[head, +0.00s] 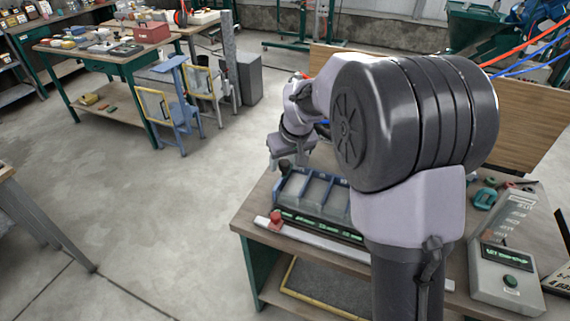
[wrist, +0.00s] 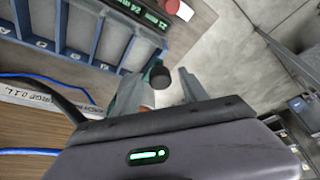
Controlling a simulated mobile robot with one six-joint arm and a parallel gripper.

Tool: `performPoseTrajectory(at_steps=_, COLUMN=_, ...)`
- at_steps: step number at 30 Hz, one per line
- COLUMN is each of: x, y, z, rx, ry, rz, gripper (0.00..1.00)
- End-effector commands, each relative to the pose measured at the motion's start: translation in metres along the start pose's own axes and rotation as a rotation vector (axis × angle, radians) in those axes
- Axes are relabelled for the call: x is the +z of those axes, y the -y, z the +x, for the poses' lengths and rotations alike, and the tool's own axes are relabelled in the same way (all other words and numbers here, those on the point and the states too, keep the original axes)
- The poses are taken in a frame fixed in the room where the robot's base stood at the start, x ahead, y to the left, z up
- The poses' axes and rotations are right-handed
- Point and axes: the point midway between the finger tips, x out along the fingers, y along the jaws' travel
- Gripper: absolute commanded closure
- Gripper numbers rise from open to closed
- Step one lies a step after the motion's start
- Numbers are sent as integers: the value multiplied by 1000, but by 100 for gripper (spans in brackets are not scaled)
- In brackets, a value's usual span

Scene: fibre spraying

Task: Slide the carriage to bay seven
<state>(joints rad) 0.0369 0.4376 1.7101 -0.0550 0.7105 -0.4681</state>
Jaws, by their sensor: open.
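A small red block (head: 277,220), which looks like the carriage, sits near the left end of a pale rail (head: 322,243) along the bench front. Part of a red piece (wrist: 172,6) shows at the top edge of the wrist view. Behind the rail is a blue divided rack (head: 318,193) with several bays; my arm hides its right part. The rack (wrist: 83,28) also shows in the wrist view, its bay labels too small to read surely. My gripper (head: 285,160) is open above the rack's left end. In the wrist view, a dark round knob (wrist: 160,77) appears between its fingers; contact is unclear.
The wooden bench (head: 248,212) has a grey control box (head: 505,278) with a green display at right and a teal tool (head: 484,198) behind it. A green strip with digits (wrist: 140,12) runs along the rack. Open floor (head: 150,210) lies left.

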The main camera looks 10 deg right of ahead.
Motion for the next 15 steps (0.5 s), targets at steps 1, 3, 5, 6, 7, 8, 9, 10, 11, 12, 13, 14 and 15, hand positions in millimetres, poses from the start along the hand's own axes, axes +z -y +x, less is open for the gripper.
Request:
performPoseTrajectory(at_steps=1, x=0, y=0, z=3, rx=0, ry=0, rz=0, gripper=48)
performPoseTrajectory(at_steps=3, x=0, y=0, z=4, rx=0, ry=0, rz=0, gripper=48)
performPoseTrajectory(at_steps=5, x=0, y=0, z=4, rx=0, ry=0, rz=0, gripper=48)
performPoseTrajectory(at_steps=6, x=0, y=0, z=4, rx=0, ry=0, rz=0, gripper=48)
performPoseTrajectory(at_steps=7, x=0, y=0, z=4, rx=0, ry=0, rz=0, gripper=48)
performPoseTrajectory(at_steps=8, x=0, y=0, z=3, rx=0, ry=0, rz=0, gripper=48)
performPoseTrajectory(at_steps=9, x=0, y=0, z=3, rx=0, ry=0, rz=0, gripper=48)
performPoseTrajectory(at_steps=10, x=0, y=0, z=3, rx=0, ry=0, rz=0, gripper=54)
performPoseTrajectory(at_steps=11, x=0, y=0, z=3, rx=0, ry=0, rz=0, gripper=60)
performPoseTrajectory(at_steps=12, x=0, y=0, z=3, rx=0, ry=0, rz=0, gripper=68)
performPoseTrajectory(at_steps=13, x=0, y=0, z=3, rx=0, ry=0, rz=0, gripper=74)
performPoseTrajectory(at_steps=14, x=0, y=0, z=3, rx=0, ry=0, rz=0, gripper=80)
performPoseTrajectory(at_steps=15, x=0, y=0, z=3, rx=0, ry=0, rz=0, gripper=88)
